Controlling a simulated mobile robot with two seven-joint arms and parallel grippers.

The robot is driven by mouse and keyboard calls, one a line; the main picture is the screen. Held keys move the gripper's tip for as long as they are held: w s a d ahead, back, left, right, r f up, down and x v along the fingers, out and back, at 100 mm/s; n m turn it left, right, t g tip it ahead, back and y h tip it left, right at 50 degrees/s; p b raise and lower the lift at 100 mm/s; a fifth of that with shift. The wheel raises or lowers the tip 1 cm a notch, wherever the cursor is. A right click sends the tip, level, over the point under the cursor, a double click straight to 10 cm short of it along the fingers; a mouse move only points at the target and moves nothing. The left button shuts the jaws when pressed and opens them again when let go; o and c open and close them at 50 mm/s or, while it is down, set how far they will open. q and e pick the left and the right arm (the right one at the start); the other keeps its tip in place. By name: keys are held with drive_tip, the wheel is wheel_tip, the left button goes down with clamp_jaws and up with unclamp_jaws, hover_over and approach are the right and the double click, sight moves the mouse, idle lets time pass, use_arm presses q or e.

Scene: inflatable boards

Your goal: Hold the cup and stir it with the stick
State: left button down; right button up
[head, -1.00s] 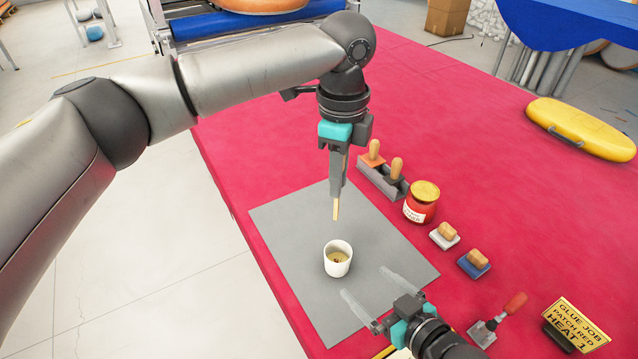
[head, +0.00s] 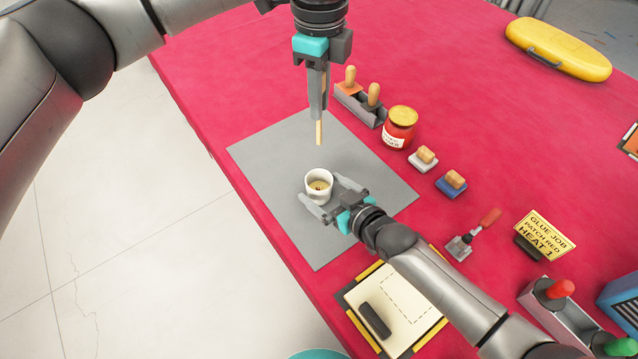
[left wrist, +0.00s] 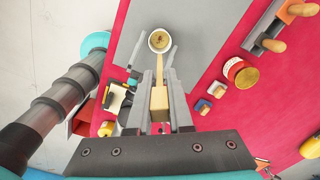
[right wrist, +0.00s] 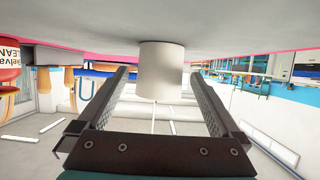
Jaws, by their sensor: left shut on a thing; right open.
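A small white cup (head: 319,186) with a tan liquid inside stands upright on the grey mat (head: 270,150). My left gripper (head: 318,112) is shut on a thin wooden stick (head: 319,133), which points down above and behind the cup, its tip apart from it. The stick also shows in the left wrist view (left wrist: 160,80). My right gripper (head: 332,197) is open, low over the mat, with its fingers on either side of the cup. In the right wrist view the cup (right wrist: 160,72) sits between the finger ends, with gaps on both sides.
Right of the mat are a rack of wooden-handled tools (head: 360,103), a red jar (head: 399,128) and two small wooden-handled blocks (head: 424,158). A scraper (head: 471,238), a yellow sign (head: 543,233) and a cream board (head: 394,302) lie nearer. The mat's left part is clear.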

drive_tip(key=shift+x, duration=1.2)
drive_tip(key=shift+c, duration=0.2)
drive_tip(key=c, duration=1.4)
drive_tip(key=shift+o, duration=0.2)
use_arm(q)
wheel_tip(320, 180, down, 17)
drive_tip(key=a+h, duration=0.1)
drive_tip(key=h, duration=0.1)
drive_tip(key=shift+a+r, duration=0.2)
drive_tip(key=shift+a, duration=0.15)
